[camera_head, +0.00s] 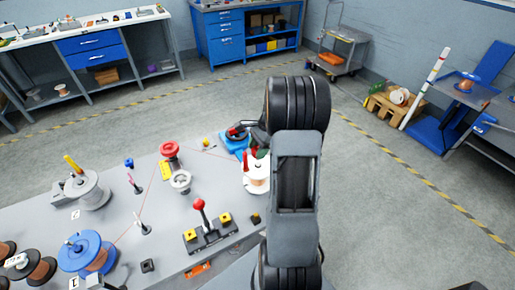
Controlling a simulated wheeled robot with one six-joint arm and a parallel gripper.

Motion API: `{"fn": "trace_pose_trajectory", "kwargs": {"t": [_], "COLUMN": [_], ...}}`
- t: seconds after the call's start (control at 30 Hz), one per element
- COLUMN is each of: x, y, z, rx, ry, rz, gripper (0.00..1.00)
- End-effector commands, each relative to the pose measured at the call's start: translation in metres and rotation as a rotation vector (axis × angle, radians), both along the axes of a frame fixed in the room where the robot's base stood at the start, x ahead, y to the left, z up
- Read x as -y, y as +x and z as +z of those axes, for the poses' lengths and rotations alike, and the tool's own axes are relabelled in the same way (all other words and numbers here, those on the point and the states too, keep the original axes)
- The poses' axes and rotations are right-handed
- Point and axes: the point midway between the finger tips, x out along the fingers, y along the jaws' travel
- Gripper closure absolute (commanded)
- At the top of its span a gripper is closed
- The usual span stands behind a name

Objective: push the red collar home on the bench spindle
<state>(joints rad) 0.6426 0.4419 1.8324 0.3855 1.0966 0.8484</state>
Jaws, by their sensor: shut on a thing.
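My gripper (241,131) shows as a small dark shape just left of my arm's black elbow joint, and much of it is hidden behind the arm. It is shut, and a bit of red at its tip looks like the red collar (234,131). This is over a blue fixture (234,145) at the bench's far right edge. I cannot make out the spindle there, nor whether the collar touches it or is seated.
A white spool (256,185) with an upright red piece stands close below, partly behind my arm. A red knob (169,149), a grey ring (180,181) and a red-balled lever (199,205) stand on the grey bench (130,220). Spools fill its left.

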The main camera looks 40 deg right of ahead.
Motion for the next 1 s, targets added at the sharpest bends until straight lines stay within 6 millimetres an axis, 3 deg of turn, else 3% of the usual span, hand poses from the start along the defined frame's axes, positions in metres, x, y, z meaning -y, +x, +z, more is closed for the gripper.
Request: {"fn": "trace_pose_trajectory", "kwargs": {"t": [1.0], "x": [0.000], "y": [0.000], "z": [-0.028], "rx": [0.000], "ry": [0.000], "rz": [0.000], "gripper": [0.72]}}
